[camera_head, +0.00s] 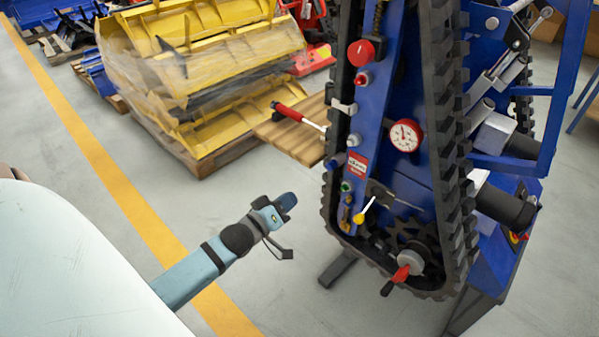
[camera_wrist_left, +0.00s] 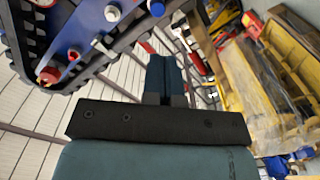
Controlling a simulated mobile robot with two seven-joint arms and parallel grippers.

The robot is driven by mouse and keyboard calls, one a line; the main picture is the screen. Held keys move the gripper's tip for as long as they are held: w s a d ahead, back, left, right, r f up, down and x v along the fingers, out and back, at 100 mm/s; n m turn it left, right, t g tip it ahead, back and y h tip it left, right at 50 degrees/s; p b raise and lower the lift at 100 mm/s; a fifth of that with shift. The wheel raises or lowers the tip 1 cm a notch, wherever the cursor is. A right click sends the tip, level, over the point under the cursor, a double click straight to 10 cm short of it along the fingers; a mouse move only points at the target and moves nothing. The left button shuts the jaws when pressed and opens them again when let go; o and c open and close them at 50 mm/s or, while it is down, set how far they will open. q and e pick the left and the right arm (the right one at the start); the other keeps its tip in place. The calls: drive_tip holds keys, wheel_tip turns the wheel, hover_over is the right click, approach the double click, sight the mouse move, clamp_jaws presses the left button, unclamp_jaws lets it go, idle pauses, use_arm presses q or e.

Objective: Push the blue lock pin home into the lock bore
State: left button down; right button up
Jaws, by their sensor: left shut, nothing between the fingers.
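A blue tracked carrier (camera_head: 388,125) stands upright at the right of the head view. I cannot tell for sure which is the lock pin. The lock bore is not clearly visible. My left gripper (camera_head: 287,202) is shut and empty, in free air left of the carrier, apart from it. In the left wrist view its closed dark-blue fingers (camera_wrist_left: 166,75) point toward the carrier's edge. My right gripper is not in view.
On the plate are a large red knob (camera_head: 361,53), a gauge (camera_head: 405,135) and a yellow-knobbed lever (camera_head: 360,217). A red-handled lever (camera_head: 297,115) juts out left of the track. Wrapped yellow parts (camera_head: 200,70) stand behind. The floor around my gripper is clear.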

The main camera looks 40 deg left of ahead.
sight(328, 167)
use_arm(q)
drive_tip(key=w+m, duration=0.2)
drive_tip(key=w, duration=0.2)
drive_tip(key=w+m, duration=0.2)
drive_tip(key=w, duration=0.2)
drive_tip(key=w+d+m, duration=0.1)
drive_tip(key=w+m, duration=0.1)
drive_tip(key=w, duration=0.1)
drive_tip(key=shift+w+m, duration=0.3)
drive_tip(key=shift+w, duration=0.1)
drive_tip(key=shift+w+r, duration=0.1)
drive_tip(key=shift+w, duration=0.2)
drive_tip(key=shift+w+r, duration=0.1)
drive_tip(key=shift+w, duration=0.25)
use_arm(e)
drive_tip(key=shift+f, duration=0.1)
use_arm(q)
drive_tip(key=shift+w+r, duration=0.2)
drive_tip(key=shift+w, duration=0.1)
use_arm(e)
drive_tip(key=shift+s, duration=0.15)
use_arm(q)
drive_tip(key=shift+s, duration=0.15)
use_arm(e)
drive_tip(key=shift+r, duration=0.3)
